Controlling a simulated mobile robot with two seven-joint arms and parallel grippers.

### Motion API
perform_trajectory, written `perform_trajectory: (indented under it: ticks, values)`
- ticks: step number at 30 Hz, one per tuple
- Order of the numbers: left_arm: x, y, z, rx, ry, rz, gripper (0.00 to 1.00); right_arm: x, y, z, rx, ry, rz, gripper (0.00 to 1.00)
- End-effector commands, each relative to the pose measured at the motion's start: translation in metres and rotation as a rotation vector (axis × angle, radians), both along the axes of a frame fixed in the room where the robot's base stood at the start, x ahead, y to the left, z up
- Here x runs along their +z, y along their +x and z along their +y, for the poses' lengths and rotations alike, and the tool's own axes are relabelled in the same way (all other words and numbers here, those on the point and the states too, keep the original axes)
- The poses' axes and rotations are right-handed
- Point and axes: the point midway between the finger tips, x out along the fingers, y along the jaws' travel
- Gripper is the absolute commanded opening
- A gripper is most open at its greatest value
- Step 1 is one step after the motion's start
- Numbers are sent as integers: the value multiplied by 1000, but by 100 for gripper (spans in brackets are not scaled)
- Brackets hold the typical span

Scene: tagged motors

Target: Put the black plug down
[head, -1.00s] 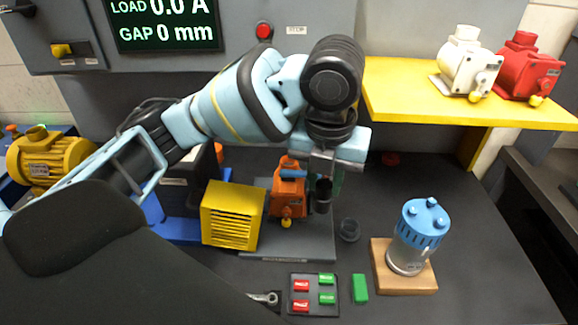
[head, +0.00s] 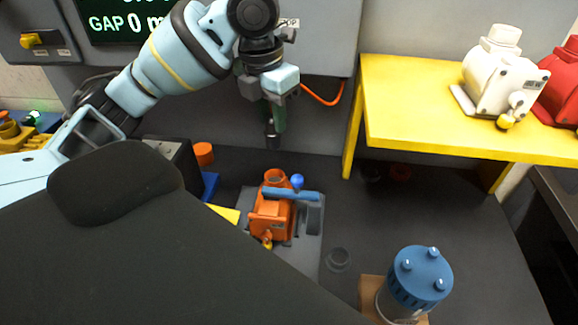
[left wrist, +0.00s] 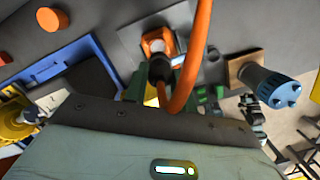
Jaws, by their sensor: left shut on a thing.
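My left gripper (head: 273,108) points down, shut on the black plug (head: 272,137). The plug hangs upright in the air, above and behind the orange motor (head: 271,212) in the head view. In the left wrist view the dark plug (left wrist: 179,62) is between the fingers, and its orange cable (left wrist: 197,60) loops across the picture. A dark ring-shaped holder (head: 338,259) stands on the table, right of the motor; I cannot see anything in it. My right gripper is not in view.
The orange motor sits on a grey plate (head: 306,243) beside a blue lever (head: 291,194). A blue-topped cylinder (head: 420,277) stands front right. A yellow shelf (head: 415,110) with white (head: 500,78) and red motors (head: 562,88) is at right. Dark table between is clear.

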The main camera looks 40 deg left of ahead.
Motion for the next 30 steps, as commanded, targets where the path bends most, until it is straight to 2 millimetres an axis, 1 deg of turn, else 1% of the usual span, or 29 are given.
perform_trajectory:
  ticks: [3, 7, 8, 15, 18, 21, 26, 30]
  values:
    - [0, 0, 1, 2, 0, 1, 2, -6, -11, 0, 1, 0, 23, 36]
    - [-4, 0, 1, 3, 0, 2, 2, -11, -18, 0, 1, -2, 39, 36]
    - [-7, 0, 1, 3, 1, 2, 2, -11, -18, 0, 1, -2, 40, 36]
    - [-47, -1, 1, 3, 1, 5, 2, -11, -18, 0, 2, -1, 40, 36]
    - [-59, -1, 0, 1, 0, 3, 2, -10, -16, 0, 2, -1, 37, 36]
    - [-63, 0, 0, 1, 1, 1, 2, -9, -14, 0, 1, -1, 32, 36]
    - [-65, 0, 0, 2, 1, 0, 2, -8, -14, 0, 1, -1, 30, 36]
    - [-78, -1, 1, 1, 1, 4, 2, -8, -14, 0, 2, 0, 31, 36]
